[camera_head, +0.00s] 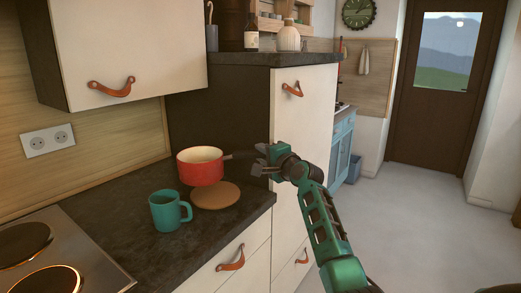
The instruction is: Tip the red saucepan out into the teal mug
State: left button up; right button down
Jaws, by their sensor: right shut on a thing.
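The red saucepan (199,172) has a cream inside and a dark handle pointing right. It looks upright, just above and behind a round wooden board (217,196); a small gap seems to show between them. My right gripper (259,160) is shut on the handle end. The teal mug (165,212) stands upright on the dark counter, in front of the saucepan and a little to its left, handle to the right. I cannot make out what is in the saucepan or the mug. My left gripper is out of view.
A hob (92,262) with a glowing ring lies at the front left. A wall cabinet (128,55) hangs above the counter (130,190). A tall cabinet (305,120) stands right behind my right gripper. The counter left of the mug is clear.

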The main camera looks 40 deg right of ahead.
jog(key=shift+w, duration=0.4)
jog(key=shift+a, duration=0.15)
jog(key=s+a+r+n+t+b, duration=0.2)
jog(key=a+r+n, duration=0.4)
jog(key=r, duration=0.3)
jog(key=shift+s+a+t, duration=0.25)
jog(key=shift+a+t, duration=0.15)
jog(key=shift+a, duration=0.25)
jog(key=a+r+n, duration=0.1)
jog(key=s+a+r+n, duration=0.1)
jog(key=r+n, duration=0.1)
jog(key=shift+a+t+y, duration=0.4)
